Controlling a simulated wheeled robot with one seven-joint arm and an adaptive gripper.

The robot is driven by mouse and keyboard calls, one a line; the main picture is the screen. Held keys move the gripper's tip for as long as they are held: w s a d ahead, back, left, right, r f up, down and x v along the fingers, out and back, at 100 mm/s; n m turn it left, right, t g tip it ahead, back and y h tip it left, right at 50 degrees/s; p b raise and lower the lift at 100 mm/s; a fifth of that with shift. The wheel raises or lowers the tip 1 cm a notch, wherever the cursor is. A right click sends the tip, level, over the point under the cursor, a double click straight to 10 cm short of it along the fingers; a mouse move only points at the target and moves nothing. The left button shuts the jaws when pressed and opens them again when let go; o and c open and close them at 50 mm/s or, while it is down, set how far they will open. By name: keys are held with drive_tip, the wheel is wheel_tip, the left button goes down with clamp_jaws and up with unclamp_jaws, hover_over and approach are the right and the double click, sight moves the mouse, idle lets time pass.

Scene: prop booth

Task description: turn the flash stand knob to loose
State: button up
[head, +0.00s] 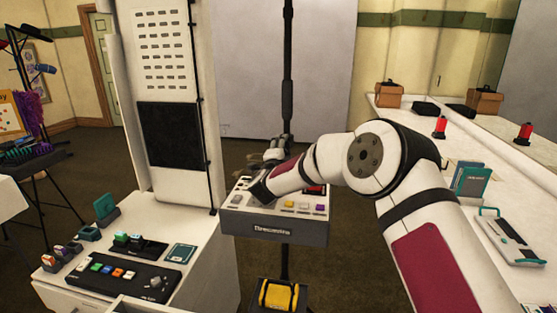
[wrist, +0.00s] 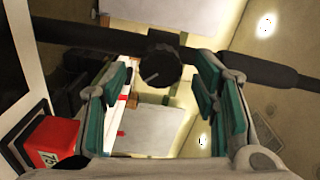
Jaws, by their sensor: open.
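The flash stand is a black upright pole (head: 287,60) in the head view. In the wrist view the pole (wrist: 265,72) runs sideways across the top. A dark round knob (wrist: 160,66) with a ridged rim and a pale pointer line sits on it. My gripper (wrist: 163,88) is open, with teal pads on either side of the knob. The knob appears between or just beyond the fingertips; no contact is visible. In the head view my gripper (head: 272,152) is beside the pole, and the knob cannot be made out there. Any setting labels are unreadable.
A grey control box (head: 272,230) with coloured buttons stands below my gripper. A white cabinet (head: 172,190) with a panel is at the left. A white counter (head: 490,190) runs along the right. A red box (wrist: 52,140) shows at lower left in the wrist view.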

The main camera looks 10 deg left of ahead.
drive_tip(key=s, duration=0.9)
drive_tip(key=shift+s, duration=0.2)
drive_tip(key=shift+a, duration=0.1)
